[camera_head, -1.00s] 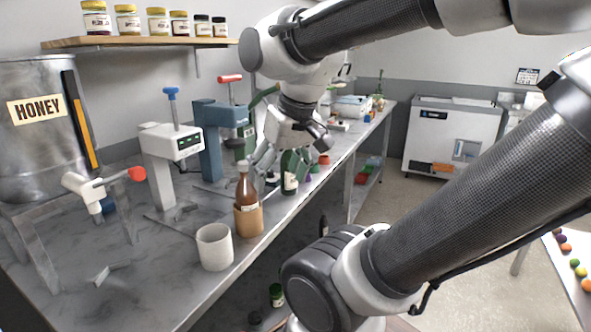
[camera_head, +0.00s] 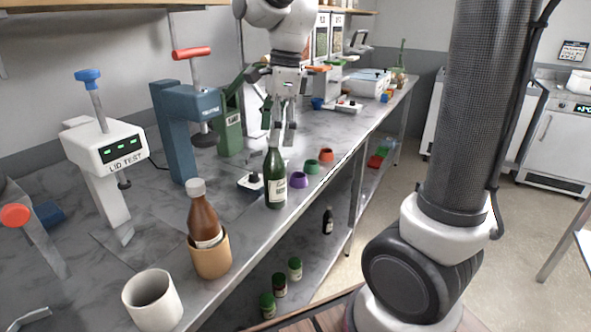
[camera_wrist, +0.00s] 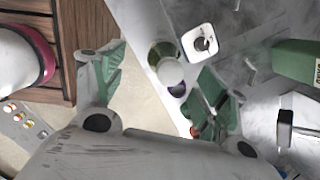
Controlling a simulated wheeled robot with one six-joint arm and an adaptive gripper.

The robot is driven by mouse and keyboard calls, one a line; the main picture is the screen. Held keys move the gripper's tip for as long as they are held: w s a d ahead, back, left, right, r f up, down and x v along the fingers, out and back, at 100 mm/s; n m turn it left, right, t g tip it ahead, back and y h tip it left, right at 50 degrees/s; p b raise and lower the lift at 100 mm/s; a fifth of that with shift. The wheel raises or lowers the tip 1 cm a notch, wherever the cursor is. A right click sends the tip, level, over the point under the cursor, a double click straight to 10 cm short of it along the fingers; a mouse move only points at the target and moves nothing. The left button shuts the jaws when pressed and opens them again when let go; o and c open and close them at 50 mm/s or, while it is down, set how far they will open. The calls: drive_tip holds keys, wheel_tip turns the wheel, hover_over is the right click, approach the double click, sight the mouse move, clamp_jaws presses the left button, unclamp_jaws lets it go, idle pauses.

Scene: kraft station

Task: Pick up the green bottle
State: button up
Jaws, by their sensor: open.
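The green bottle (camera_head: 275,182) stands upright near the front edge of the grey bench, with a pale label. My gripper (camera_head: 283,138) points down at the bottle's top, and its fingers overlap the neck in the head view. In the wrist view, the bottle (camera_wrist: 167,67) is seen from above, beyond and between the spread green-padded fingers of my gripper (camera_wrist: 160,88). The gripper is open and holds nothing. Whether a finger touches the neck cannot be told.
Purple (camera_head: 299,180), green and orange small cups stand right of the bottle. A brown bottle (camera_head: 204,217) in a tan cup and a white cup (camera_head: 152,300) stand nearer. A blue press (camera_head: 178,135) and a green device (camera_head: 230,130) stand behind. Small bottles are on the lower shelf.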

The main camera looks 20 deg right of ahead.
sight(272, 150)
drive_tip(key=shift+w+d+f, duration=0.1)
drive_tip(key=shift+w+f, duration=0.1)
drive_tip(key=shift+w, duration=0.05)
drive_tip(key=shift+f+m, duration=0.3)
drive_tip(key=shift+f, duration=0.05)
drive_tip(key=f, duration=0.2)
drive_tip(key=a+f, duration=0.1)
drive_tip(key=f, duration=0.3)
drive_tip(key=shift+w+a+f, duration=0.15)
drive_tip(key=shift+w+f, duration=0.2)
drive_tip(key=shift+w, duration=0.05)
clamp_jaws()
